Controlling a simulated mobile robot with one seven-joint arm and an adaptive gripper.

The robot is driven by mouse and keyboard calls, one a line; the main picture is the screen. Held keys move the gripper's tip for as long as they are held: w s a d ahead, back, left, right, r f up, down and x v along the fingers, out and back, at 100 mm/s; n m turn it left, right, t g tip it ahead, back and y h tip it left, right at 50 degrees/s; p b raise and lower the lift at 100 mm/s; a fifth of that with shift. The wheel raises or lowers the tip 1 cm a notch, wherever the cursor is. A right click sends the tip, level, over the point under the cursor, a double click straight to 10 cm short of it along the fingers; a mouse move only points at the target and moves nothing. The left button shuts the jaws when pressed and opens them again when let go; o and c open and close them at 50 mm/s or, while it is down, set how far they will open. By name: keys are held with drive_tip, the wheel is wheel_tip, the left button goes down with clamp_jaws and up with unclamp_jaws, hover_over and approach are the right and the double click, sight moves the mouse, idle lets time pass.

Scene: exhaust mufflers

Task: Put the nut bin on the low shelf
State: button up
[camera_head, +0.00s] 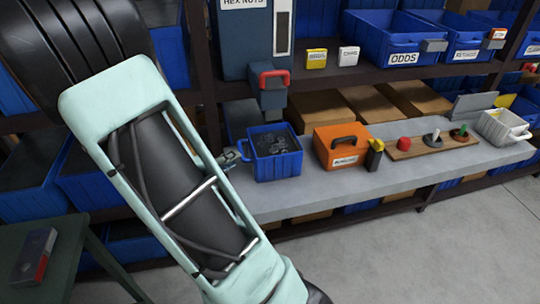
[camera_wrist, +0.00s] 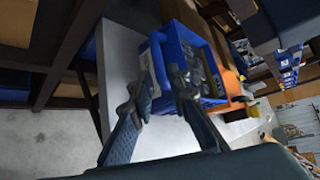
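The nut bin (camera_head: 276,165) is an open blue bin full of dark grey nuts. It stands upright on the grey counter, below the dispenser (camera_head: 250,30) labelled HEX NUTS. My gripper (camera_head: 232,154) is at the bin's left side, partly hidden by my arm. In the wrist view the nut bin (camera_wrist: 185,42) lies just ahead of the fingers. My gripper (camera_wrist: 161,88) is open there, one fingertip outside the bin's near wall and the other appearing over its rim. I cannot tell whether they touch it. A low level (camera_head: 400,197) under the counter is mostly hidden.
An orange case (camera_head: 338,136) stands close right of the bin. Farther right are a wooden board (camera_head: 430,143) with small pieces and a white basket (camera_head: 505,126). Blue bins, including ODDS (camera_head: 385,35), fill the upper shelf. A dark green table (camera_head: 65,250) is at left.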

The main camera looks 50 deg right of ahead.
drive_tip(key=x, duration=0.5)
drive_tip(key=shift+w+d+f, duration=0.1)
drive_tip(key=shift+w+d, duration=0.2)
drive_tip(key=shift+w, duration=0.1)
clamp_jaws()
